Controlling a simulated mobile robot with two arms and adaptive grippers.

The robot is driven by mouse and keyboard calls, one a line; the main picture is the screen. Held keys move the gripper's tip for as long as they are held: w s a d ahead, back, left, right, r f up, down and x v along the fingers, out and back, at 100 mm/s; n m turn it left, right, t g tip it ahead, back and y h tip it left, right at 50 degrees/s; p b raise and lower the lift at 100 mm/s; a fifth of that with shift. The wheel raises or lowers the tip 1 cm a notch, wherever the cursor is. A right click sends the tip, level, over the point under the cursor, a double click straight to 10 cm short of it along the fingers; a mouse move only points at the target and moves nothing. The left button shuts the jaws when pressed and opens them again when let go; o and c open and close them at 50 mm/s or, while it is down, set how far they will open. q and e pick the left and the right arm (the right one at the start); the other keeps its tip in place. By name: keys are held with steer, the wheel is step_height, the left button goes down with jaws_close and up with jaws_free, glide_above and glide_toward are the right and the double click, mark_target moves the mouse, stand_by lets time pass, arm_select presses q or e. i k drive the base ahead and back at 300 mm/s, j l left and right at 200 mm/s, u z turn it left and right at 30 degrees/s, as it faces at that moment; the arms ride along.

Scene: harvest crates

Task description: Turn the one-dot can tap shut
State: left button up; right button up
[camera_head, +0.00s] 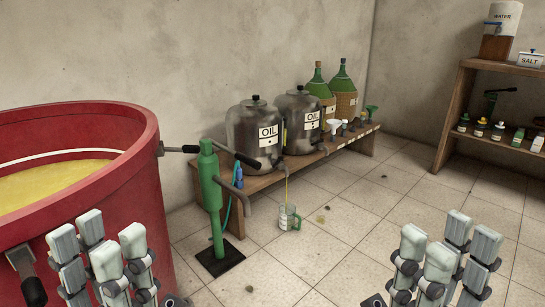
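Two steel cans labelled OIL stand on a wooden bench. The nearer, left can (240,128) has a small mark under its lettering; the dots are too small to count surely. The right can (296,106) stands just behind it. A thin yellow stream (287,185) falls from the left can's tap (281,164) into a clear jug with a green handle (289,217) on the floor. The tap's lever is too small to read. My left gripper (98,246) is open and empty before the red vat. My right gripper (449,246) is open and empty at the lower right, well away from the cans.
A red vat (140,165) of yellow liquid fills the left. A green hand pump (210,190) stands between it and the bench (262,184). Green-topped demijohns (341,95) and funnels stand farther along. A shelf (449,115) is at right. The tiled floor in the middle is mostly clear.

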mark_target(280, 158)
steer(key=i+l+u, duration=0.1)
steer(key=u, duration=0.35)
steer(key=i+l+u, duration=0.1)
steer(key=u, duration=0.35)
steer(key=l+u, duration=0.3)
steer(key=u, duration=0.15)
steer(key=i+l+u, duration=0.15)
steer(key=l+u, duration=0.15)
steer(key=l, duration=1)
steer(key=l+u, duration=0.25)
steer(key=l, duration=1.1)
